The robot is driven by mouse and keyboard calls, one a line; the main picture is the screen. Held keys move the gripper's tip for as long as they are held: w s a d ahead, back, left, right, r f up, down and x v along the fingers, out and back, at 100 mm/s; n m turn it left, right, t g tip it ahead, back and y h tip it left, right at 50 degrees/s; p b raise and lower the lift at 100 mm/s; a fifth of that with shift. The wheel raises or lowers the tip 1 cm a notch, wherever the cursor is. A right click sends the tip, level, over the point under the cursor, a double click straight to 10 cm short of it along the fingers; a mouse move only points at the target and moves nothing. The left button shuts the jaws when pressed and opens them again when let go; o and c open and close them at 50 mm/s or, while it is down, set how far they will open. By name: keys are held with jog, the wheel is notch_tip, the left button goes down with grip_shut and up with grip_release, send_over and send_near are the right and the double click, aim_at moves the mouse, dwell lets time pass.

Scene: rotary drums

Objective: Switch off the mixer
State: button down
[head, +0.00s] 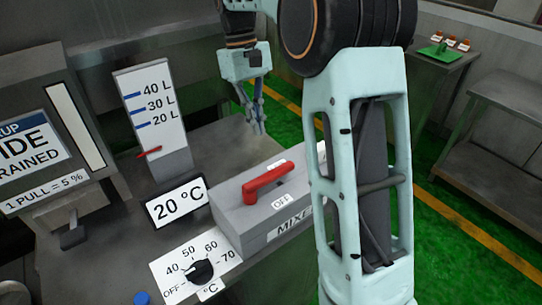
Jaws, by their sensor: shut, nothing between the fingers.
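The mixer box (234,225) is a grey block on the metal bench, with a label on its front partly hidden by my arm. A red lever handle (268,183) lies across its top, pointing up and to the right. An "OFF" label (282,201) is beside the lever on its near side; a white label shows behind the lever's right end. My gripper (262,128) hangs above and behind the mixer box, pointing down. Its fingers are together and hold nothing. It is apart from the lever. My arm link hides the right end of the box.
A 20 °C display (176,201) and a temperature dial (200,271) stand left of the mixer. A level gauge (152,110) with a red marker is behind them. A side table with a green tray (441,55) is at the back right. Green floor lies right of the bench.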

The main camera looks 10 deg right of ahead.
aim_at(269, 181)
jog(key=x, duration=0.6)
jog(key=s, duration=0.1)
jog(key=s+d, duration=0.1)
jog(key=shift+s+d+f, duration=0.1)
jog(key=shift+s, duration=0.25)
jog(key=shift+s+d, duration=0.2)
jog(key=shift+s, duration=0.4)
jog(key=shift+f, duration=0.1)
jog(key=shift+d, duration=0.1)
